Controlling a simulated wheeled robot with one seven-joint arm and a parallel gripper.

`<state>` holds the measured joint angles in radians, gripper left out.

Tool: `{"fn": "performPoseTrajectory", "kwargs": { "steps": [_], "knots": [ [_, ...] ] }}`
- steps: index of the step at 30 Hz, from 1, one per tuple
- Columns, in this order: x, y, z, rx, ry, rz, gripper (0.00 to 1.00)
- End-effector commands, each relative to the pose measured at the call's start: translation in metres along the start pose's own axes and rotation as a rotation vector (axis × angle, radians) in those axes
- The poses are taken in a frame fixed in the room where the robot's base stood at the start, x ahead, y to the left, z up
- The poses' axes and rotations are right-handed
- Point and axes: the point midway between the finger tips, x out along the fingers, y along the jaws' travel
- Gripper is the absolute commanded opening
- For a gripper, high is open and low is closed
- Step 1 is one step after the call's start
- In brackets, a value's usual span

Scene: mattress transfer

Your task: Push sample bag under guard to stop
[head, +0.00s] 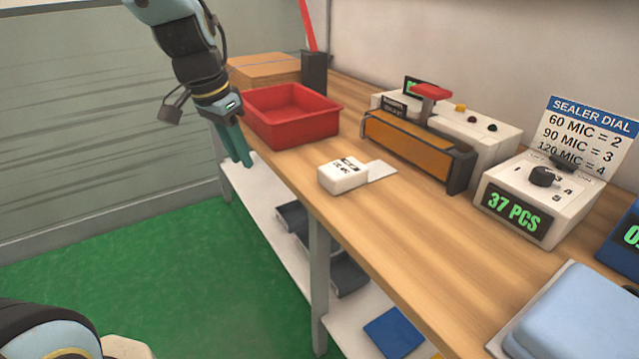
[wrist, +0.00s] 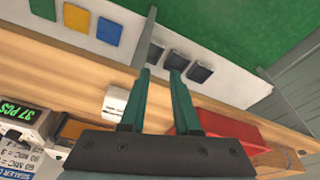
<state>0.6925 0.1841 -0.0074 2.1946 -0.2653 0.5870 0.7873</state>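The sample bag (head: 344,174) is a small white block with black print and a flat pale flap on its right side. It lies on the wooden bench in front of the sealer; it also shows in the wrist view (wrist: 115,103). The sealer (head: 461,130) has an orange front guard (head: 415,147) with dark ends and a red handle above. The bag is apart from the guard. My gripper (head: 241,162) has green fingers pointing down, beside the bench's front edge and left of the bag. In the wrist view the fingers (wrist: 160,74) are apart with nothing between them.
A red tray (head: 325,108) stands on the bench near my gripper, with a cardboard box (head: 262,70) behind. A dial box (head: 537,197) reading 37 PCS and a sign (head: 590,125) are at right. Dark bins (head: 347,274) sit on the lower shelf.

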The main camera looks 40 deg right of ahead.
Motion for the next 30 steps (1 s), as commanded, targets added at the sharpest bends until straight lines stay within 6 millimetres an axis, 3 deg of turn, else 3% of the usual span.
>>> {"fn": "performPoseTrajectory", "kwargs": {
  "steps": [1,3,6,8,14,26,30],
  "knots": [
    [0.007,0.019,-0.022,0.102,0.013,0.022,0.23],
    [0.009,0.038,-0.042,0.208,0.027,0.045,0.16],
    [0.011,0.056,-0.059,0.304,0.041,0.065,0.04],
    [0.013,0.061,-0.064,0.332,0.045,0.072,0.0],
    [0.029,0.065,-0.066,0.344,0.044,0.076,0.0],
    [0.109,0.071,-0.067,0.34,0.043,0.076,0.0],
    [0.113,0.078,-0.087,0.345,0.046,0.074,0.0]
  ]
}}
